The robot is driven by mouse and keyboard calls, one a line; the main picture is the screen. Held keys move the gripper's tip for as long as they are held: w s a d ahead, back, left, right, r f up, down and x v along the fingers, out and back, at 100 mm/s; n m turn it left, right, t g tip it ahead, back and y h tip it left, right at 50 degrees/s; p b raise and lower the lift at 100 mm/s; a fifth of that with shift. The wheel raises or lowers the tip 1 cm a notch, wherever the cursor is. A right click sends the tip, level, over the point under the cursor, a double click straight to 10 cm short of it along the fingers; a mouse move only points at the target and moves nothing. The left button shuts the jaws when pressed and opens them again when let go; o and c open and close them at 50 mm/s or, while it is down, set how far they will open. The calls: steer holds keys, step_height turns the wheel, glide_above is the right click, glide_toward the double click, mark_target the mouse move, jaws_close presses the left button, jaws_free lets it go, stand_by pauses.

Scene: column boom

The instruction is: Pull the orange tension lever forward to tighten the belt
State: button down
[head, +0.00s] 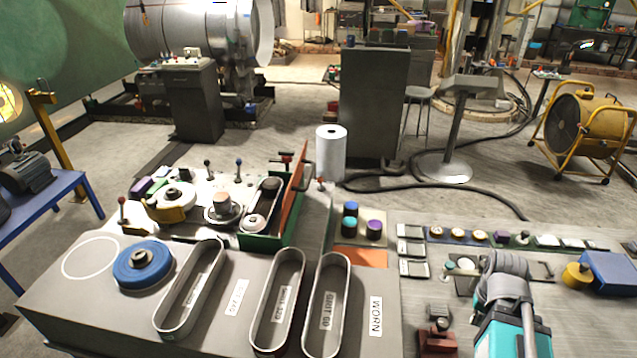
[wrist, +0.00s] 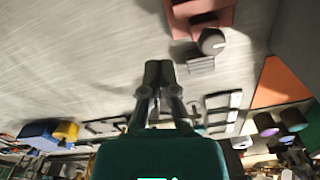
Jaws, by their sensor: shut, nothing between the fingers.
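The belt machine is an open green housing (head: 267,240) left of centre in the head view. Inside it a belt runs around a dark upper pulley (head: 270,185) and a pinkish lower pulley (head: 254,222). A tall orange panel (head: 293,195) stands upright along its right side. A small red-ended handle (head: 286,158) shows at its far end; I cannot tell whether it is the tension lever. My gripper (wrist: 160,75) is shut and empty in the wrist view, above the grey right-hand bench and well apart from the belt machine.
Loose belts (head: 327,300) lie on the near bench beside a blue disc (head: 143,265). A white roll (head: 331,152) stands behind. A reddish block with a grey knob (wrist: 212,40) lies close beyond my fingers. An orange mat (head: 359,257) and coloured pots (head: 374,229) occupy the middle.

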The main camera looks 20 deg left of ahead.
steer(key=w+a+r+n+p, duration=0.5)
steer(key=w+a+n, duration=0.5)
steer(key=w, duration=0.2)
step_height(320, 180, up, 10)
steer(key=n+p, duration=1)
steer(key=n, duration=1.7)
glide_above(321, 184)
steer(key=s, duration=0.3)
steer(key=shift+d+r+g+y, duration=0.15)
steer(key=shift+d+g+y, duration=0.1)
steer(key=shift+g+y, duration=0.05)
steer(key=shift+f, duration=0.2)
steer(key=f+b, duration=0.9)
steer(key=shift+s+a+f+b, duration=0.2)
steer(key=shift+a+f+b, duration=0.05)
steer(key=shift+f+b, duration=0.1)
